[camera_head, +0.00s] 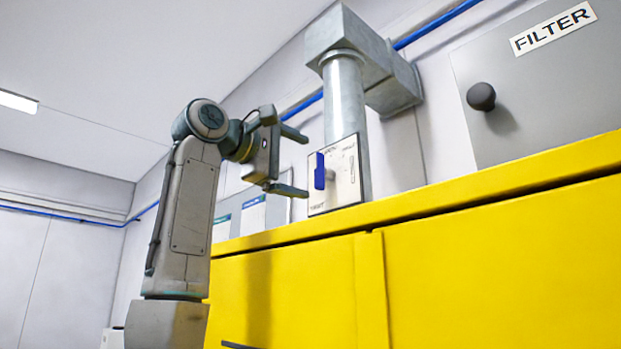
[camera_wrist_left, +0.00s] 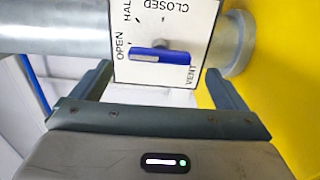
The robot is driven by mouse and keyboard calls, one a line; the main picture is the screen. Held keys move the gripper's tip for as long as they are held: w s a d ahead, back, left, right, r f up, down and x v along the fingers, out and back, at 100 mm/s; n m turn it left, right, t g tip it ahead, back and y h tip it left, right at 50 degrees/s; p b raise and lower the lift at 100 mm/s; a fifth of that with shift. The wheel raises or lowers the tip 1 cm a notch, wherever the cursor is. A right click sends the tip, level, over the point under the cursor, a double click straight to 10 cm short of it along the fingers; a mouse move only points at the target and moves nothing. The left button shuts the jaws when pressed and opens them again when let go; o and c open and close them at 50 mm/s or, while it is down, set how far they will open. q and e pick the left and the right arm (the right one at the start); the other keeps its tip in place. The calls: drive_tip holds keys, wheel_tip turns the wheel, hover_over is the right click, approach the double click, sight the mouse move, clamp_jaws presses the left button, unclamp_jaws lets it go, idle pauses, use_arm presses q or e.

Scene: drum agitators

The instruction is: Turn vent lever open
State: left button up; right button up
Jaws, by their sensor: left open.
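The blue vent lever (camera_head: 320,171) stands upright on a white plate (camera_head: 347,183) fixed to the grey vertical duct. In the left wrist view the lever (camera_wrist_left: 160,55) lies level across the plate (camera_wrist_left: 180,20), its left end beside the word OPEN. HALF and CLOSED are printed further round, and VENT is near the other end. My left gripper (camera_head: 300,164) is open and empty, just left of the plate, its fingers spread above and below the lever's height. In the wrist view the fingers (camera_wrist_left: 158,85) sit either side of the lever, apart from it.
The grey duct (camera_head: 345,95) rises behind the plate to a box-shaped bend. A yellow cabinet (camera_head: 480,265) fills the lower right. A grey FILTER panel (camera_head: 540,90) with a black knob (camera_head: 481,97) is at upper right. The space left of my arm is clear.

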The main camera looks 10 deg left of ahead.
use_arm(q)
drive_tip(key=b+v, duration=0.2)
drive_tip(key=v, duration=0.4)
drive_tip(key=shift+s, duration=0.25)
drive_tip(key=shift+a+f, duration=0.1)
drive_tip(key=shift+a, duration=0.05)
